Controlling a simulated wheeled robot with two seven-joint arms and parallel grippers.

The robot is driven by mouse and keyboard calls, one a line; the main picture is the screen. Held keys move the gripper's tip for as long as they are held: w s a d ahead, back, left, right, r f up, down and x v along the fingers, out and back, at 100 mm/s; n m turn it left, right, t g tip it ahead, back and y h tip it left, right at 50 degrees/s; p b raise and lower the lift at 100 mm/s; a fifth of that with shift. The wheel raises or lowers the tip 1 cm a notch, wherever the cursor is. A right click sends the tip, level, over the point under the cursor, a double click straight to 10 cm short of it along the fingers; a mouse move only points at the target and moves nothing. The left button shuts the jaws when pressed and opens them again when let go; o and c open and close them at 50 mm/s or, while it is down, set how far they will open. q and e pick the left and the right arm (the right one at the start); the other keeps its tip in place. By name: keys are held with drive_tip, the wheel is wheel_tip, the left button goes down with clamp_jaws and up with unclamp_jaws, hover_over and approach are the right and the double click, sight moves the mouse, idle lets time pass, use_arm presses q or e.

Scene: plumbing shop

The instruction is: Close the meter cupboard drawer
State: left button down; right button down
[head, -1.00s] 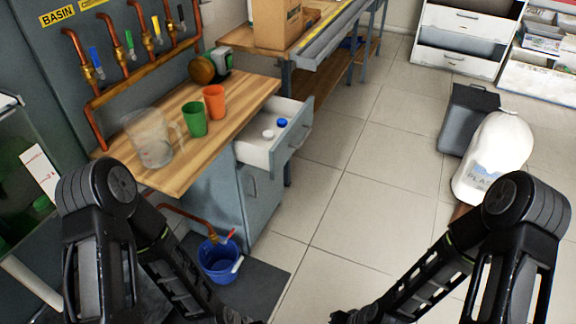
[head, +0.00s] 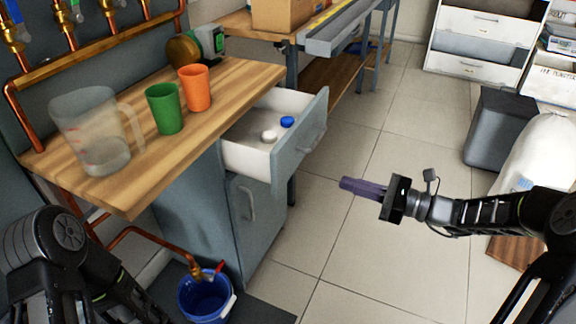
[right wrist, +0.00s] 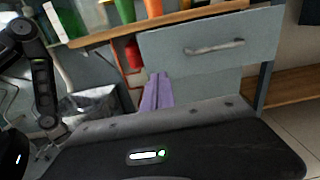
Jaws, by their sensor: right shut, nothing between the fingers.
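The meter cupboard drawer (head: 304,141) stands pulled out under the wooden worktop, its grey front facing right. A white cap and a blue cap lie inside it. In the right wrist view the drawer front (right wrist: 210,45) with its bar handle fills the upper middle. My right gripper (head: 345,184) is shut and empty, in the air to the right of the drawer front and apart from it. Its purple fingers (right wrist: 156,92) show below the drawer front in the right wrist view. My left arm is at the lower left of the head view; its gripper is out of the picture.
A clear jug (head: 90,130), a green cup (head: 165,108) and an orange cup (head: 195,88) stand on the worktop (head: 140,192). A blue bucket (head: 205,298) is on the floor below. A grey bin (head: 498,130) and white sack (head: 540,155) stand right. Open floor lies between.

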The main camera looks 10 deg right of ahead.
drive_tip(key=shift+s+a, duration=0.1)
drive_tip(key=shift+s, duration=0.05)
drive_tip(key=shift+a, duration=0.1)
drive_tip(key=b, duration=0.4)
approach(284, 166)
drive_tip(key=x, duration=0.6)
drive_tip(key=shift+w+a, duration=0.2)
drive_tip(key=shift+w, duration=0.1)
drive_tip(key=shift+a, duration=0.1)
